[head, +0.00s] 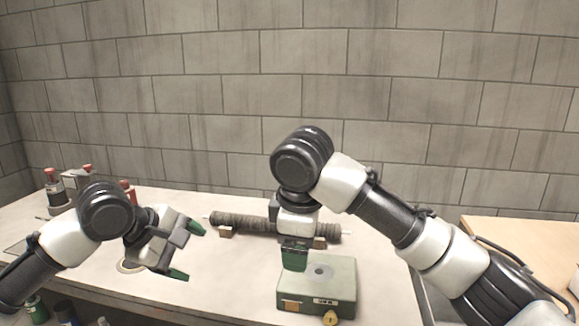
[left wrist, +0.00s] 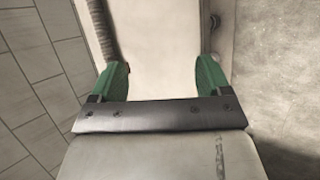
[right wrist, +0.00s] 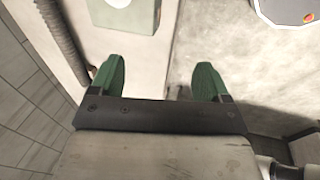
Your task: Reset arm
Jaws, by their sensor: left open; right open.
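My left gripper (head: 187,250) is open and empty above the left part of the white counter, its green fingertips apart. In the left wrist view its fingers (left wrist: 162,80) frame bare counter. My right gripper (head: 294,256) points down behind the green box, its fingers seen edge-on in the head view. In the right wrist view its fingers (right wrist: 160,82) are apart with nothing between them. A dark mesh tube (head: 250,223) lies along the back of the counter, partly hidden by my right gripper. It also shows in the right wrist view (right wrist: 62,40).
A green box (head: 335,289) with a round top recess and a brass padlock (head: 330,318) stands at the counter's front. Red-topped bottles (head: 52,188) stand at the back left. A wooden surface (head: 530,245) is at the right. Grey block walls stand behind. The counter's middle is mostly clear.

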